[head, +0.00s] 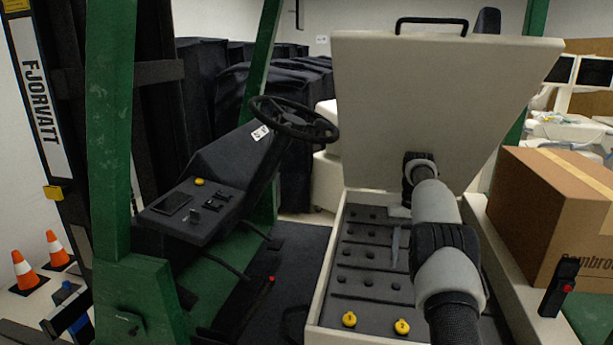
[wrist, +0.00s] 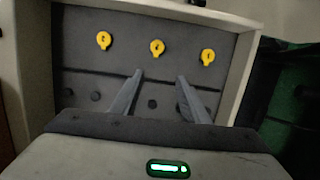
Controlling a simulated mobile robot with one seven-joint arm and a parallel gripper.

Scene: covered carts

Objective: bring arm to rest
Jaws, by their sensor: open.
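My arm reaches over the open box (head: 337,265) beside the forklift's driver space. My gripper (wrist: 160,76) is open, with nothing between its two grey fingers, above the dark panel (wrist: 85,75) inside the box. In the head view only a grey finger (head: 396,246) shows clearly; my arm hides the rest. Three yellow round tags lie on the panel: a left one (wrist: 104,40), a middle one (wrist: 157,47) and a right one (wrist: 208,57). The fingers are apart from them. Two tags show in the head view (head: 348,319) (head: 402,326).
The box's pale lid (head: 430,100) stands raised behind my arm. A cardboard box (head: 550,215) and a black handset (head: 559,287) are close on the right. The steering wheel (head: 293,120), console (head: 215,200) and green post (head: 110,150) are left.

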